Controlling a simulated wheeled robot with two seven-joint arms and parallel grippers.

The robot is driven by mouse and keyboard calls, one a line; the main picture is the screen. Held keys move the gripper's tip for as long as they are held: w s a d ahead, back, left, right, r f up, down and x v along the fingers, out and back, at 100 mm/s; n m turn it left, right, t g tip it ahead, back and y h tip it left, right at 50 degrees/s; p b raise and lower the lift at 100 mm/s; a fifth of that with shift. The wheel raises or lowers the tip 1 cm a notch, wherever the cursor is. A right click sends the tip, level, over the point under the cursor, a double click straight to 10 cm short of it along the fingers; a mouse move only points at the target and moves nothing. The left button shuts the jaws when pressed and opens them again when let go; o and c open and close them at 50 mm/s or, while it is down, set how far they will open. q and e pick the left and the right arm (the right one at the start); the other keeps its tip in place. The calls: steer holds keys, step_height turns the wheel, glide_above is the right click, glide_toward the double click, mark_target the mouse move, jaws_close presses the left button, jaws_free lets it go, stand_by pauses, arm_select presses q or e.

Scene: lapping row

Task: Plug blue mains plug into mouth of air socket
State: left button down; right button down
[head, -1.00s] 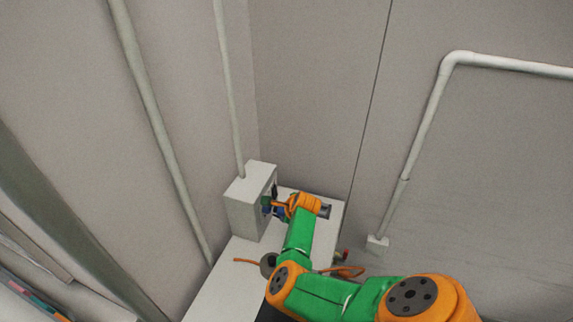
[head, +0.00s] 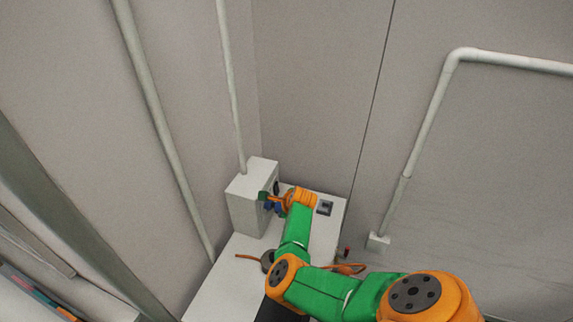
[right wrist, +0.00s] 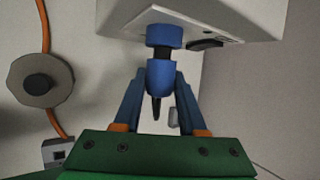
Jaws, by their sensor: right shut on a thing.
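My right gripper (right wrist: 159,100), with blue fingers, is shut on the blue mains plug (right wrist: 160,75), and it also shows beside the box in the head view (head: 272,203). The plug points at a blue round socket (right wrist: 163,36) on the face of the white box (right wrist: 220,12). The plug and socket look lined up, with a short dark section between them. I cannot tell how far the plug's nose is inside the mouth. A dark cable end hangs behind the plug between the fingers. My left gripper is not in view.
A dark oval fitting (right wrist: 205,44) is on the box beside the socket. A grey disc (right wrist: 40,84) and orange cord (right wrist: 46,30) lie to the left. In the head view, a dark block (head: 325,208) sits on the white bench (head: 222,280), and walls close in behind.

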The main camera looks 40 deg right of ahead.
mark_target(280, 207)
steer(key=shift+w+a+b, duration=0.3)
steer(key=shift+w+b, duration=0.05)
steer(key=shift+w, duration=0.25)
steer(key=shift+r, duration=0.1)
steer(key=c, duration=0.8)
jaws_free()
steer(key=shift+c, duration=0.2)
steer(key=o, duration=0.4)
steer(key=shift+w, duration=0.1)
steer(key=shift+o, duration=0.2)
steer(key=p+v, duration=0.2)
steer(key=v, duration=0.5)
steer(key=shift+a, duration=0.1)
